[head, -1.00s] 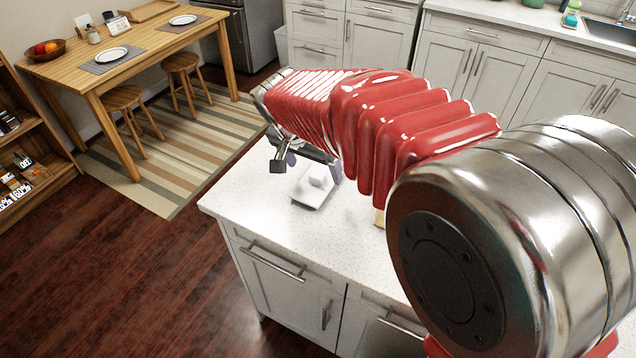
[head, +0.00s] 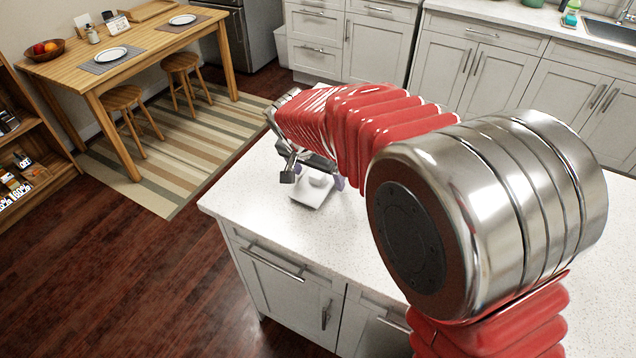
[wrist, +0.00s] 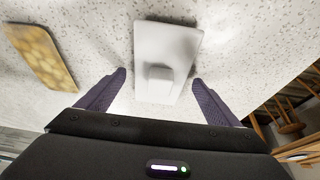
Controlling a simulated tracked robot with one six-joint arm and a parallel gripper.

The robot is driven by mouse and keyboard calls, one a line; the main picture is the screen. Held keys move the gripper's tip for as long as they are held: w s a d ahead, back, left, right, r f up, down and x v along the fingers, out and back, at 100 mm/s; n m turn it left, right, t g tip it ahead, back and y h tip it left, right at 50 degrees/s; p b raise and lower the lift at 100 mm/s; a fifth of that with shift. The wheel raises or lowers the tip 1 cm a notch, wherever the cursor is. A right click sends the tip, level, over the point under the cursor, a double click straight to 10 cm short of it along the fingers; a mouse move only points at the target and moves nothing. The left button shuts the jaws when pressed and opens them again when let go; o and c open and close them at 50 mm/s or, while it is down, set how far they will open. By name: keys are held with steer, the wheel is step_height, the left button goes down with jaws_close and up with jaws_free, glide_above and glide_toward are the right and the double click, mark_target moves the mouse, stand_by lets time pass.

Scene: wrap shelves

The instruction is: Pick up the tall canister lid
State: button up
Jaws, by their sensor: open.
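The canister lid is a white rectangular plate with a raised square knob. In the wrist view the lid (wrist: 165,45) lies flat on the speckled white counter, with its knob toward my gripper. Height above the lid is hard to judge. In the head view my gripper (head: 312,180) is mostly hidden behind the arm.
A flat yellow patterned block (wrist: 40,55) lies on the counter (wrist: 105,35) left of the lid in the wrist view. The island's edge (head: 218,214) is close to the lid. A dining table (head: 140,48) and stools stand beyond, across the floor.

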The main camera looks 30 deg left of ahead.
stand_by(0.5)
steer(key=c, duration=1.2)
steer(key=shift+r, duration=0.1)
step_height(320, 180, up, 10)
steer(key=shift+f, duration=0.1)
steer(key=shift+s, duration=0.15)
stand_by(0.5)
